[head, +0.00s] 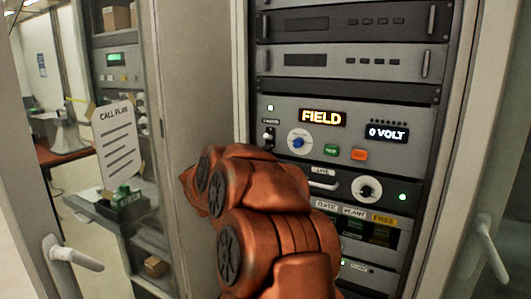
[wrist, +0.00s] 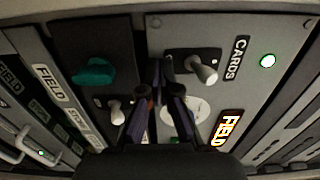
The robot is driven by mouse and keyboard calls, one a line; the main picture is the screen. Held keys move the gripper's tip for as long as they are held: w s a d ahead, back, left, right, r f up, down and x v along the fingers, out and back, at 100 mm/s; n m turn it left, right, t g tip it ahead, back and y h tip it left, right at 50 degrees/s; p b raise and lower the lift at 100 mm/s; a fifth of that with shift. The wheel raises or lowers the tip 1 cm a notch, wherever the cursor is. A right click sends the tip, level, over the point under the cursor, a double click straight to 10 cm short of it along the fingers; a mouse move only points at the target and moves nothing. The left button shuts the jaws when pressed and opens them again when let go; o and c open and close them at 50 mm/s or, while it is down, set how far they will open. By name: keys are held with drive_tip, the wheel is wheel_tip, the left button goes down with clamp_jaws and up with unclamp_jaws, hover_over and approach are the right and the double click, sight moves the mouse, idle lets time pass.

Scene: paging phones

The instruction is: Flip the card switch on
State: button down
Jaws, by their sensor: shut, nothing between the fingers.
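The card switch is a toggle (wrist: 205,72) with a pale lever on a dark plate, beside a "CARDS" label (wrist: 236,57) in the wrist view. Its lever tip leans toward the lower right of that view. In the head view the small switch (head: 268,137) sits left of the blue-centred dial on the grey panel. My gripper (wrist: 161,72) is shut and empty. In the wrist view its fingertips are just left of the toggle; I cannot tell whether they touch it. In the head view my arm hides the gripper.
A teal knob (wrist: 93,72) and another toggle (wrist: 116,110) are close to the gripper. Open cabinet doors flank the rack.

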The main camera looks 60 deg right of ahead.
drive_tip(key=a, duration=0.7)
drive_tip(key=shift+s+a, duration=0.15)
drive_tip(key=shift+a, duration=0.15)
idle(0.3)
idle(0.4)
